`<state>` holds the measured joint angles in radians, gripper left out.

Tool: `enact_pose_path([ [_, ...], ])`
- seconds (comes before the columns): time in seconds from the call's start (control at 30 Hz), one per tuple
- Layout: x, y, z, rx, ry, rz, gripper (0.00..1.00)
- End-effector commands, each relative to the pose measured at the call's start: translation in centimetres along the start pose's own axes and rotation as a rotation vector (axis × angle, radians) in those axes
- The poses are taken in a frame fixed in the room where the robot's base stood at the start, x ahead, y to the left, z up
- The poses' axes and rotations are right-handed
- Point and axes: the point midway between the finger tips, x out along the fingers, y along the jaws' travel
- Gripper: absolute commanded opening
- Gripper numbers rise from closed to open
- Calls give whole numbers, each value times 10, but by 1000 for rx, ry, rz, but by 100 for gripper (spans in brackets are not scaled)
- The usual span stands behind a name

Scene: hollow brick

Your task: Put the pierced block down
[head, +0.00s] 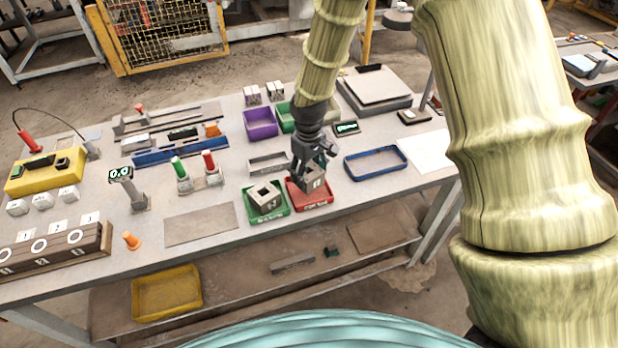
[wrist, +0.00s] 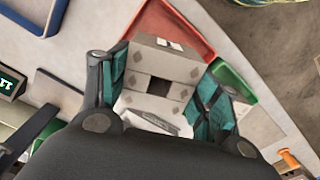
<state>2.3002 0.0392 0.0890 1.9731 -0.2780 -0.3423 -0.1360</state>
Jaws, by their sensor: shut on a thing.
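The pierced block (head: 313,182) is a grey block held in my gripper (head: 312,158), over or in the red tray (head: 325,205); I cannot tell whether it touches the tray floor. In the wrist view the block (wrist: 180,66) shows a dark square hole and sits between the teal-padded fingers of my gripper (wrist: 160,95). The red tray also shows behind it in the wrist view (wrist: 205,45). A second grey block (head: 264,196) with a dark opening on top stands in the green tray (head: 283,208), just left of the red tray.
An empty blue tray (head: 376,174) lies to the right and a white sheet (head: 425,153) beyond it. A grey rectangular frame (head: 268,162) lies behind the green tray. A purple bin (head: 260,124) stands farther back. A flat grey-brown mat (head: 201,224) lies left, with bare table around it.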

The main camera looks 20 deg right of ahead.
Motion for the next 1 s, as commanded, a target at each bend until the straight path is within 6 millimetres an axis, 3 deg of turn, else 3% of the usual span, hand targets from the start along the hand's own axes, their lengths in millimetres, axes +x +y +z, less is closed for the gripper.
enact_pose_path([
  [0.33, 32, 1, 1, 3, -2, 0, 29],
  [0.8, 39, 1, 1, 2, 0, 0, 29],
  [0.83, 39, 1, 1, 2, 0, 0, 66],
  [0.93, 38, 1, 1, 2, 0, 0, 84],
  [1.0, 38, 1, 1, 2, 0, 0, 84],
])
